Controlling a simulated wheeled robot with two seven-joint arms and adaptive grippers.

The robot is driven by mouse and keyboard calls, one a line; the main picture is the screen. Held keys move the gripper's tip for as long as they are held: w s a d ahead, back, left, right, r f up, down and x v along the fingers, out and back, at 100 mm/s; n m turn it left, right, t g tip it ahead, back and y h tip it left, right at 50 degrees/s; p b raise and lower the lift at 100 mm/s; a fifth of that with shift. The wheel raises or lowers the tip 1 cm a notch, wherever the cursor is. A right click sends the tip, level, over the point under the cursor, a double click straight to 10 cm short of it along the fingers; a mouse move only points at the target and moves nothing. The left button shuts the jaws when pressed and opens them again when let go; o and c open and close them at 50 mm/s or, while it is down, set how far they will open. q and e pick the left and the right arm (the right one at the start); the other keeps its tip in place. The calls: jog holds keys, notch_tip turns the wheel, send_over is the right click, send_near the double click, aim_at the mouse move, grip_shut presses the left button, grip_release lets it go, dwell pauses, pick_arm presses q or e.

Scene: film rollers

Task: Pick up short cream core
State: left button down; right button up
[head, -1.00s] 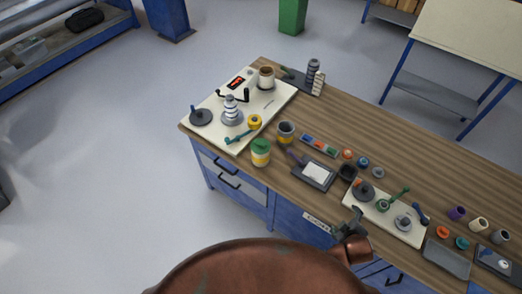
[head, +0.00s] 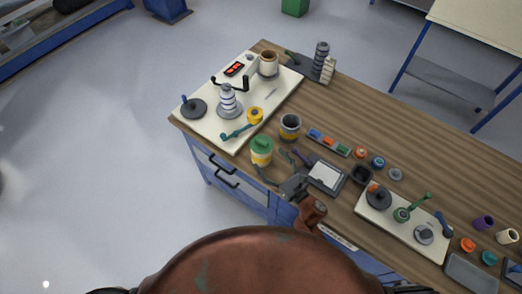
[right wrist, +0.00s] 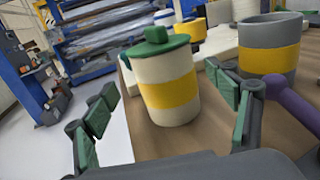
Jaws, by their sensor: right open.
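A cream cylinder (head: 508,236) that looks like a short core stands at the far right of the bench, beside a purple one (head: 484,223). My right gripper (head: 274,167) is open and empty near the bench's front edge, just in front of a cream jar (head: 261,152) with a yellow band and green lid. In the right wrist view this jar (right wrist: 167,95) stands upright beyond and between the spread fingers (right wrist: 160,88). I cannot tell whether they touch it. My left gripper is not in view.
A grey can with a yellow band (head: 290,127) stands right of the jar; it also shows in the right wrist view (right wrist: 270,55). A white board (head: 237,133) with a spindle and knobs lies behind left. Bare wood (head: 420,130) lies at the back right.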

jog(key=shift+x, duration=0.9)
jog(key=x, duration=0.4)
jog(key=shift+w+d, duration=0.1)
jog(key=shift+w, duration=0.35)
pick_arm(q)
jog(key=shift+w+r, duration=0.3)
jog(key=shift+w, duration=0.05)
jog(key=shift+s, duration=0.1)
pick_arm(e)
jog(key=shift+c, duration=0.4)
jog(key=c, duration=0.5)
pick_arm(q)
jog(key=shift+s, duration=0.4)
pick_arm(e)
jog(key=c, duration=0.8)
